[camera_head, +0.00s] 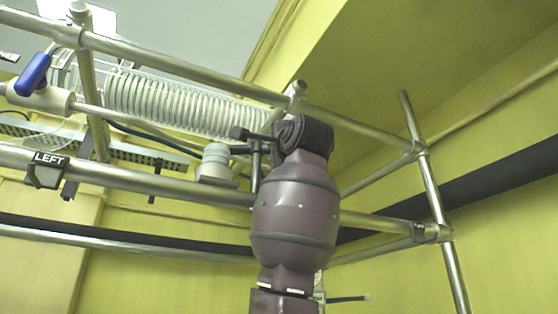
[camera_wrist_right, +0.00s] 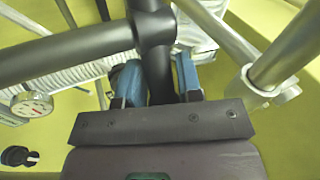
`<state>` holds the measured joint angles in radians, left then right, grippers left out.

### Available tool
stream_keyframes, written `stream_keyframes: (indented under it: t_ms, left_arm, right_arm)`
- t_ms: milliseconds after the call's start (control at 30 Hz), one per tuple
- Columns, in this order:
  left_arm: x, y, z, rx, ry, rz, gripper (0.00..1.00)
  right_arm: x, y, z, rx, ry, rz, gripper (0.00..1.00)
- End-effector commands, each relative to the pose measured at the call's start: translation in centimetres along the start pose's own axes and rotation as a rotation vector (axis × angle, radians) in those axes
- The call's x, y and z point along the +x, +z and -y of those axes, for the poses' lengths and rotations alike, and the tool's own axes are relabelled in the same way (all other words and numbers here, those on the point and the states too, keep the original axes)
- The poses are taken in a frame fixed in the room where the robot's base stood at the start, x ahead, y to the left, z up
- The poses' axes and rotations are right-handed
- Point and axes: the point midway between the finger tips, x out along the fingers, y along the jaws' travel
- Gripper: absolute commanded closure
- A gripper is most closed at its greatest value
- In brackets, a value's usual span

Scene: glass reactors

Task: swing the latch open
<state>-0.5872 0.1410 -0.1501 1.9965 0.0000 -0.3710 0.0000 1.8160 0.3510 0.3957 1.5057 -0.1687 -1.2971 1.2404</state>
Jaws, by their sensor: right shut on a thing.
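In the right wrist view, the blue-padded fingers of my right gripper (camera_wrist_right: 157,84) are shut on a dark round bar, which I take to be the latch (camera_wrist_right: 155,55). The bar joins a thicker dark crosspiece through a collar. In the head view, my right arm rises from below in front of the rack, and its fingertips are hidden. A dark T-shaped fitting, apparently the latch (camera_head: 256,160), shows just left of my wrist. How far it is swung I cannot tell. My left gripper is out of view.
Metal rack rails (camera_head: 170,187) cross in front and beside my arm. A coiled glass condenser (camera_head: 180,105) lies behind the upper rail. A blue valve handle (camera_head: 33,73) and a LEFT label (camera_head: 47,160) are at left. A round gauge (camera_wrist_right: 32,104) shows in the wrist view.

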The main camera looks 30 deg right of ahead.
Motion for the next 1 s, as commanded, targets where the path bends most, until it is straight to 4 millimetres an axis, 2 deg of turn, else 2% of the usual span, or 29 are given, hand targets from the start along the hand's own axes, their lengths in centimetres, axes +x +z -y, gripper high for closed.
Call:
stream_keyframes:
  t_ms: [267,500,1000]
  left_arm:
    - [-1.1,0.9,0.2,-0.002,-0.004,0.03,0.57]
    - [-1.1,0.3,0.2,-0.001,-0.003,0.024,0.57]
    - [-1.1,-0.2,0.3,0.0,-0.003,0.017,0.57]
  right_arm:
    - [-0.6,0.6,0.4,-0.098,0.045,-0.205,1.0]
    - [-1.0,0.9,0.7,-0.157,0.069,-0.331,1.0]
    - [-1.3,1.1,0.8,-0.195,0.084,-0.411,1.0]
